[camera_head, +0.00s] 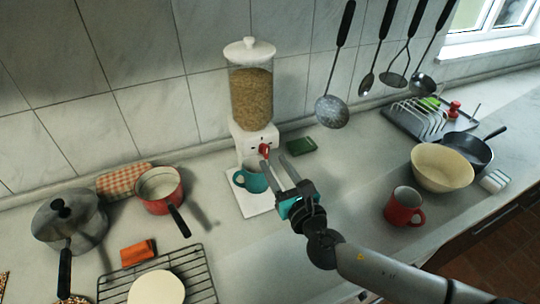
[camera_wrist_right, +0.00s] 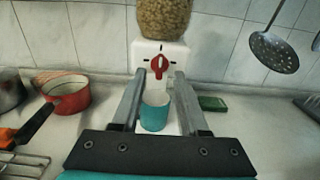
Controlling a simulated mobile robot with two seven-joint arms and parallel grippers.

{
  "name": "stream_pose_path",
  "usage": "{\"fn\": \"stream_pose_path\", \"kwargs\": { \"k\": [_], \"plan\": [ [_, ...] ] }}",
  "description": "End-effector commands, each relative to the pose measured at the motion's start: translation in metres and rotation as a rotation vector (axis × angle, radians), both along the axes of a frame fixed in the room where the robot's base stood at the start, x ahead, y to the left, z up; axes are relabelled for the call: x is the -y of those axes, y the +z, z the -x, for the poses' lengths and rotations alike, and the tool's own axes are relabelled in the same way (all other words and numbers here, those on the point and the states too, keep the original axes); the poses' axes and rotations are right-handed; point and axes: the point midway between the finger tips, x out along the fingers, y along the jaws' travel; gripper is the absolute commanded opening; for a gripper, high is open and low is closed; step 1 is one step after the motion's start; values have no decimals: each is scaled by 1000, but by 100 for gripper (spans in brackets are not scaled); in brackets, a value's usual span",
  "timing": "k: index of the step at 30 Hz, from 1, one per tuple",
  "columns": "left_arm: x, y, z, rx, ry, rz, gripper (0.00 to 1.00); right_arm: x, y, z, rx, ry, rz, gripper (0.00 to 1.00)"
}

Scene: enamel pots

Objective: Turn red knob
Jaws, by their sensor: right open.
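The red knob (camera_head: 264,149) is on the front of the white dispenser (camera_head: 254,140), which has a clear container of brown grain on top. In the right wrist view the knob (camera_wrist_right: 159,65) shows ahead, between the tips of my fingers and beyond them. My right gripper (camera_head: 277,168) is open and empty, in front of the dispenser and apart from the knob. A teal mug (camera_head: 252,180) stands under the knob on the dispenser's white base; it also shows between my fingers in the wrist view (camera_wrist_right: 154,112). My left gripper is not in view.
A red saucepan (camera_head: 158,188) and a grey pot (camera_head: 70,222) stand to the left. A red mug (camera_head: 403,207) and a cream bowl (camera_head: 441,167) stand to the right. A small green item (camera_head: 300,146) lies beside the dispenser. Utensils (camera_head: 332,111) hang on the wall.

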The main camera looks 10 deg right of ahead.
Motion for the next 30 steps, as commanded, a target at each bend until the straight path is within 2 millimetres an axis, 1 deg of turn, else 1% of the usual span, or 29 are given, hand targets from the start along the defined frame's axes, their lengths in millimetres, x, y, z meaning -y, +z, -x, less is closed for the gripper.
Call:
{"fn": "stream_pose_path", "kwargs": {
  "k": [1,3,9,19,20,30],
  "plan": [
    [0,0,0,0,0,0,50,-2,1,-8,3,0,-1,44],
    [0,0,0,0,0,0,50,-3,1,-17,2,0,0,44],
    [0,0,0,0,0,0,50,-6,0,-31,0,0,-1,44],
    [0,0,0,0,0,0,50,-7,0,-34,0,0,-1,44],
    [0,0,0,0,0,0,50,-7,0,-34,0,0,-1,43],
    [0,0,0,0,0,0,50,-7,0,-34,0,0,-1,4]
  ]
}}
